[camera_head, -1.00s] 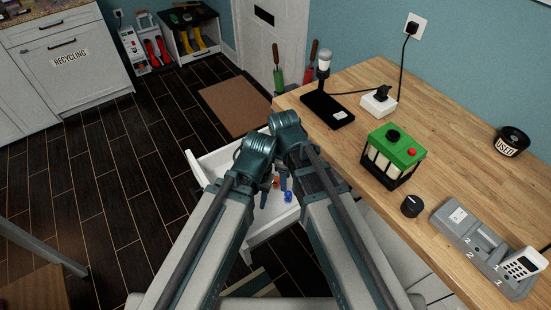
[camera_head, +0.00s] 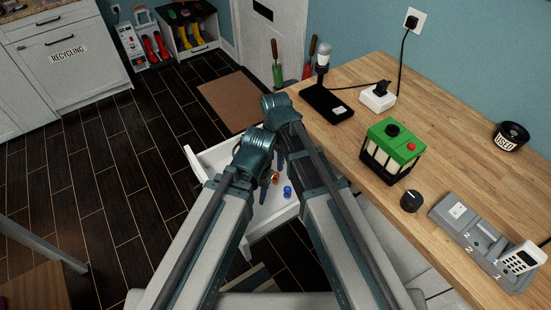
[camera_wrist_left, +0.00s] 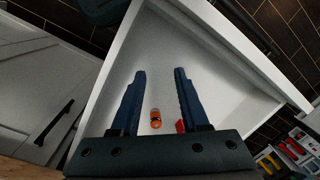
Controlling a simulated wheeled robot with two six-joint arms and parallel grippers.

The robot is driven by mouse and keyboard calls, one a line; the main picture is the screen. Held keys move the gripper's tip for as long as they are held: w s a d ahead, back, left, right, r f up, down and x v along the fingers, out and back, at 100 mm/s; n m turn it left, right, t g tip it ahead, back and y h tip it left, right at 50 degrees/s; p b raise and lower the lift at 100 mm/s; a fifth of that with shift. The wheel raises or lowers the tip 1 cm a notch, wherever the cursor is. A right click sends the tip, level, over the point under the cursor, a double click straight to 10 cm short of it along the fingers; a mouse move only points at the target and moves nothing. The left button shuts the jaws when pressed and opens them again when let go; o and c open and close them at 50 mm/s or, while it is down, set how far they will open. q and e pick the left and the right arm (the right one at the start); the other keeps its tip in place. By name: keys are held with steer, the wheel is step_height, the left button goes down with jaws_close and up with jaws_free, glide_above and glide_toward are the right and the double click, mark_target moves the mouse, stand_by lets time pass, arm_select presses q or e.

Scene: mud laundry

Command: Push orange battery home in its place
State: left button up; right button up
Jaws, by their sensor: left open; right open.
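An orange battery (camera_wrist_left: 155,118) with a dark band lies in the open white drawer. It also shows in the head view (camera_head: 276,177), beside a blue battery (camera_head: 287,192). My left gripper (camera_wrist_left: 160,72) is open and empty over the drawer. Its two dark blue fingers show in the left wrist view, with the orange battery in the gap between them, near their base. A small red thing (camera_wrist_left: 181,126) shows beside the right-hand finger, partly covered. My right gripper (camera_head: 280,106) is just above the left in the head view; its fingers are mostly hidden.
The white drawer (camera_head: 200,162) stands open below the wooden worktop (camera_head: 455,130). A grey numbered dock (camera_head: 468,230) with a white handset (camera_head: 520,260), a black knob (camera_head: 411,201), a green-topped box (camera_head: 392,140) and a black lamp base (camera_head: 326,104) stand on the worktop.

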mark_target(276, 174)
arm_select(q)
step_height(276, 174, down, 7)
steer(key=b, duration=0.6)
arm_select(e)
step_height(276, 174, down, 7)
arm_select(q)
steer(key=shift+r, duration=0.1)
arm_select(e)
jaws_close()
arm_select(q)
steer(key=shift+r, duration=0.15)
arm_select(e)
steer(key=shift+r, duration=0.25)
arm_select(q)
steer(key=shift+r+p, duration=2.85)
steer(key=shift+p, duration=0.05)
arm_select(e)
steer(key=shift+r, duration=2.85)
